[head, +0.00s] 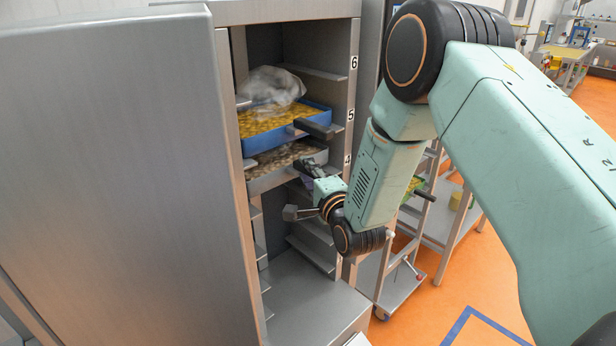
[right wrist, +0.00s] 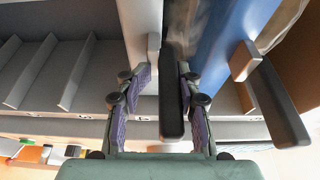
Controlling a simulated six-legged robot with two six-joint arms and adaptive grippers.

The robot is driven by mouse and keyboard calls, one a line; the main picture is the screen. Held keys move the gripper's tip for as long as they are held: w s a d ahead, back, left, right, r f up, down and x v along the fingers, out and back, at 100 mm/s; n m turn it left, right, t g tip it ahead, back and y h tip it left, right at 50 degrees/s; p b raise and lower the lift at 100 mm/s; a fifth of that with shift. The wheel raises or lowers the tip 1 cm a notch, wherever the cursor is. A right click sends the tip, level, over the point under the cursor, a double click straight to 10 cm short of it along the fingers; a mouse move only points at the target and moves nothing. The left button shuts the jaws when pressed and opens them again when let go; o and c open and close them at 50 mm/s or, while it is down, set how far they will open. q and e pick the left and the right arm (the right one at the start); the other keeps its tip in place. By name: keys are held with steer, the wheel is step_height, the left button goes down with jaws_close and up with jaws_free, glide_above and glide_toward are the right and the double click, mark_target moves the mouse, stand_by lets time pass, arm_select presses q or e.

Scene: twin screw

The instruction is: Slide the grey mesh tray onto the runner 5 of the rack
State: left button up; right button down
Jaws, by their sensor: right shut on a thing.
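The grey mesh tray (head: 270,182), with pale round pieces in it, is inside the open rack (head: 288,10), just below a blue tray. Its front end faces out and its dark handle shows in the right wrist view (right wrist: 172,108). My right gripper (head: 308,170) is at this handle, with its purple-padded fingers on both sides, shut on it. The number labels 6, 5 (head: 350,114) and 4 run down the rack's right post. The grey tray lies between the heights of labels 5 and 4; its contact with the runners is hidden. My left gripper is not in view.
The blue tray (head: 262,138) holds yellow pieces and a clear bag (head: 270,86); its dark handle (head: 314,129) sticks out close above my right gripper. The rack's door (head: 110,170) stands open at the left. Empty runners (head: 312,255) lie below. A trolley (head: 400,285) stands at the right.

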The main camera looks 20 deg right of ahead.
steer(key=shift+w+r, duration=0.15)
steer(key=shift+r, duration=0.45)
steer(key=shift+s+d+f+p, duration=0.2)
steer(key=shift+s, duration=0.4)
steer(key=shift+s+d+f+p, duration=0.2)
steer(key=shift+s, duration=0.4)
steer(key=shift+s+d, duration=0.25)
steer(key=shift+s, duration=0.7)
steer(key=shift+s+d, duration=0.1)
steer(key=shift+s, duration=0.05)
steer(key=shift+f, duration=0.1)
